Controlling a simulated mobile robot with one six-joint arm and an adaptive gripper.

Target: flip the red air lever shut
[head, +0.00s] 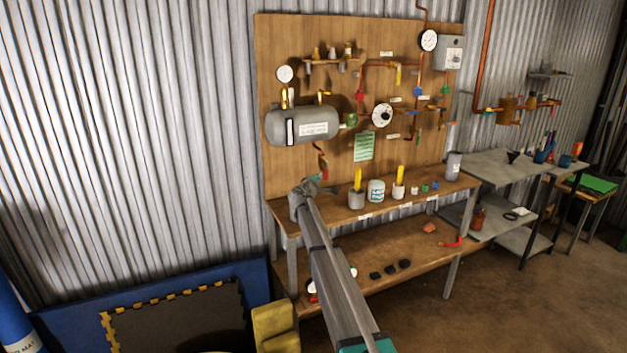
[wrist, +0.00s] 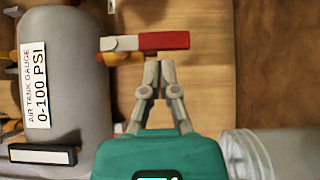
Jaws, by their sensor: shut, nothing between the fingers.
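The red air lever (wrist: 163,41) shows in the wrist view as a red handle with a grey end at its left, lying crosswise near the top. In the head view a small red part (head: 324,170) shows below the grey tank, mostly hidden by my arm. My gripper (wrist: 158,66) is shut and empty, its fingertips just below the red handle in the wrist picture. I cannot tell whether they touch it. In the head view my gripper (head: 318,180) is at the lower left of the board, small and partly hidden.
The grey air tank (head: 302,125) is mounted on the wooden board; its gauge label (wrist: 34,85) shows at left in the wrist view. A clear jar (wrist: 250,152) is at lower right there. Pots and cups stand on the bench (head: 430,193) right of my arm.

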